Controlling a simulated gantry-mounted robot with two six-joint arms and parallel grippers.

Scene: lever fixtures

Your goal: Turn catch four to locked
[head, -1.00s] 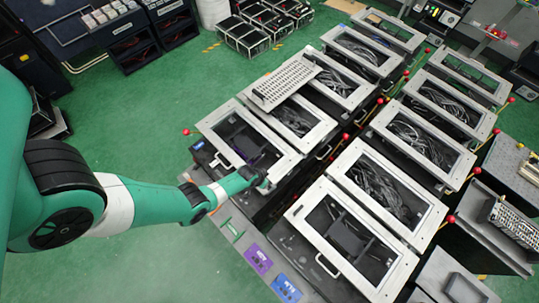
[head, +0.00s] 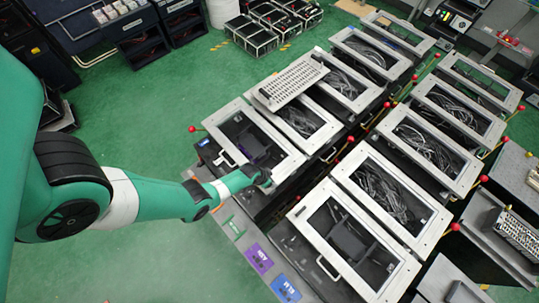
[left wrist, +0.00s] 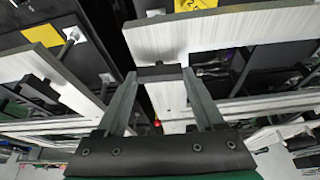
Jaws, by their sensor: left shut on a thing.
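My left gripper (head: 264,181) is at the right front corner of the nearest windowed box (head: 230,124) in the left row. In the left wrist view its two fingers (left wrist: 160,74) are shut on a short dark bar (left wrist: 160,72), between pale metal frames. I cannot tell whether this bar belongs to catch four. Several levers with red knobs stick out from the boxes, one at the left (head: 192,128) and one at the right (head: 455,226). No number for catch four is readable. My right gripper is not in view.
Two rows of windowed boxes run away from me, with a narrow dark gap between them. A perforated plate (head: 291,80) lies across the left row. Purple (head: 258,257) and blue (head: 286,288) labels lie on the front ledge. Green floor (head: 130,125) is clear at the left.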

